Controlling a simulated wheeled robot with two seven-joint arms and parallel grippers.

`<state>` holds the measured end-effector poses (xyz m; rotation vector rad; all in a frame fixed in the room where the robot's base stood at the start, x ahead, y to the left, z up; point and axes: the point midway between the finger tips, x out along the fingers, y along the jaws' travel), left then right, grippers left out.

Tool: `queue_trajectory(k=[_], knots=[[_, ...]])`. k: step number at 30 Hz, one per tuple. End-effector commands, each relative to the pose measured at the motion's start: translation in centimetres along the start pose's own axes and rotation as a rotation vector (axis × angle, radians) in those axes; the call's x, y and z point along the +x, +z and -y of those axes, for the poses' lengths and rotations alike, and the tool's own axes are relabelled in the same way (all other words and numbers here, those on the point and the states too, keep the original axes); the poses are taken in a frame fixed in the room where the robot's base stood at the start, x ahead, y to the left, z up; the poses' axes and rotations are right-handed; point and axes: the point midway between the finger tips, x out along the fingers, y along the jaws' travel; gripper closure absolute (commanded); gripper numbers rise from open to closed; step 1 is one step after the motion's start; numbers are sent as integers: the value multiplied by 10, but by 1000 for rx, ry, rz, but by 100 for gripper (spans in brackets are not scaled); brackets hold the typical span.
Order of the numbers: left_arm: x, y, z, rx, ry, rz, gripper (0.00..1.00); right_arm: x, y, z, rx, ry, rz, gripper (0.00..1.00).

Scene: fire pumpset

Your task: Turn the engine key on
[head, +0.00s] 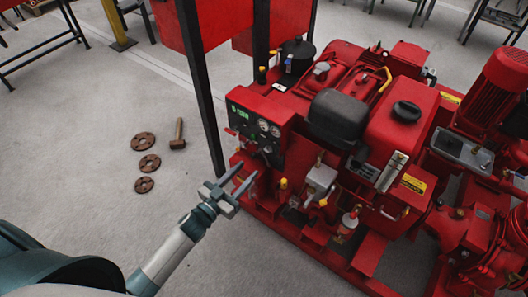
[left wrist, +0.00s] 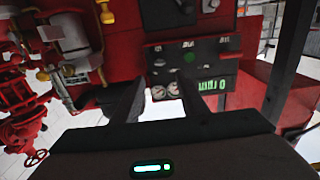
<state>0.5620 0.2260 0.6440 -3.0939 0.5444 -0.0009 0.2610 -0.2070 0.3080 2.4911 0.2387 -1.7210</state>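The red engine pumpset (head: 360,130) fills the right half of the head view. Its dark control panel (head: 256,130) has gauges and green lettering and faces my left gripper. The panel also shows in the left wrist view (left wrist: 190,58), upside down, beyond the fingertips. The key itself is too small to make out. My left gripper (head: 242,181) is in front of and below the panel, apart from it. Its two fingers (left wrist: 158,95) are spread with nothing between them. My right gripper is in neither view.
A dark post (head: 202,90) of a red-panelled frame stands just left of the panel. Several rusty flanges (head: 150,164) and a hammer (head: 178,135) lie on the grey floor to the left. Valves and pipes (head: 320,185) project from the engine right of the gripper.

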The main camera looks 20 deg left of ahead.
Motion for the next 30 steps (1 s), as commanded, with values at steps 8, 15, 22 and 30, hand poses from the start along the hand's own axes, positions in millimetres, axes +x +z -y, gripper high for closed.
queue_trajectory(k=[8,15,22,30], knots=[[53,-2,0,-1,0,-2,61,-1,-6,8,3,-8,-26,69],[89,0,0,-2,0,-1,61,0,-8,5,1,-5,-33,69],[105,0,0,0,0,0,61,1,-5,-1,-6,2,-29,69],[107,0,0,0,0,1,61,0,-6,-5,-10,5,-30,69]])
